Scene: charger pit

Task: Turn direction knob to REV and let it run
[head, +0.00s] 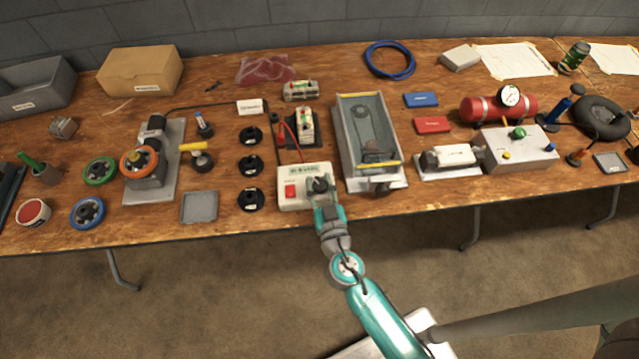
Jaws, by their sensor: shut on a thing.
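My gripper (319,186) reaches in from the front and is shut on the direction knob at the right of the box. The gripper covers the knob, so its pointer and the REV mark cannot be read. Red and black leads run from the box up to a small unit (301,127) behind it. Whether anything is running cannot be told.
A grey trough with yellow edges (345,148) stands close on the right. Several black round pieces (251,166) stand in a column on the left. A grey square tray (199,207) and a wheeled rig (164,182) are farther left. The floor in front is clear.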

